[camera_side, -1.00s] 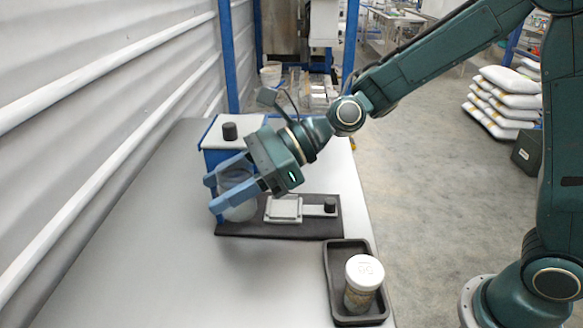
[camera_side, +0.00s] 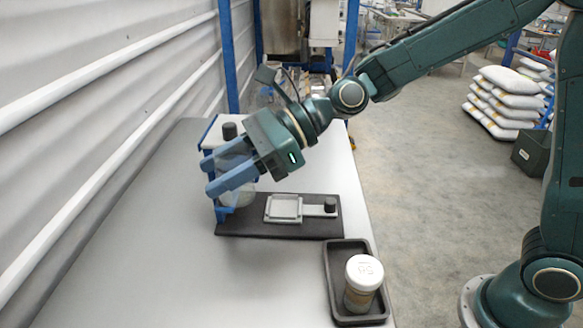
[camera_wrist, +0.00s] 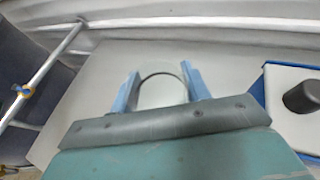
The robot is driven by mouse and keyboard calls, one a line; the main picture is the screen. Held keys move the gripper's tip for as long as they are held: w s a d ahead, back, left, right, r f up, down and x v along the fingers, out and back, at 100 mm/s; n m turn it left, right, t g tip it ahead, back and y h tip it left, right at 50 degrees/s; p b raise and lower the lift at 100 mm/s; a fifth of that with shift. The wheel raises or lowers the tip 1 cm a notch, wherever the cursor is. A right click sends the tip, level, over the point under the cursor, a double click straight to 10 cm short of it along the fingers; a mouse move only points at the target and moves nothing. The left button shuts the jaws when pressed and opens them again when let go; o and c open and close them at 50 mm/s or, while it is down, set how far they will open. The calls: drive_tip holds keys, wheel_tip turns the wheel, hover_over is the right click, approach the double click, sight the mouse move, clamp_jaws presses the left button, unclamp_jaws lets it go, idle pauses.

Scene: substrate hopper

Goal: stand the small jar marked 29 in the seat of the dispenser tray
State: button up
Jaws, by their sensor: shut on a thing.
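My gripper (camera_side: 222,172) is shut on a clear, see-through jar (camera_side: 240,197) with a whitish lower part. A small jar with a white lid (camera_side: 364,272) stands upright in a black tray (camera_side: 335,275) at the front right. Its lid bears a number I cannot read surely.
A black base plate (camera_side: 270,229) carries a pale square frame (camera_side: 284,208) and a black knob (camera_side: 330,205). The left and front table is clear. A ribbed wall runs along the left.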

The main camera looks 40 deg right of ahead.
drive_tip(key=shift+r, duration=0.65)
wheel_tip(320, 180, up, 4)
drive_tip(key=s+d+m+t+h, duration=0.1)
drive_tip(key=s+d+m+t, duration=0.1)
drive_tip(key=d, duration=1.3)
drive_tip(key=s+d+m+t+h, duration=0.2)
drive_tip(key=d, duration=1.3)
wheel_tip(320, 180, down, 19)
drive_tip(key=shift+a, duration=0.3)
drive_tip(key=shift+w+a+f, duration=0.1)
drive_tip(key=w+a, duration=1.1)
drive_tip(key=w, duration=0.1)
drive_tip(key=shift+a, duration=0.4)
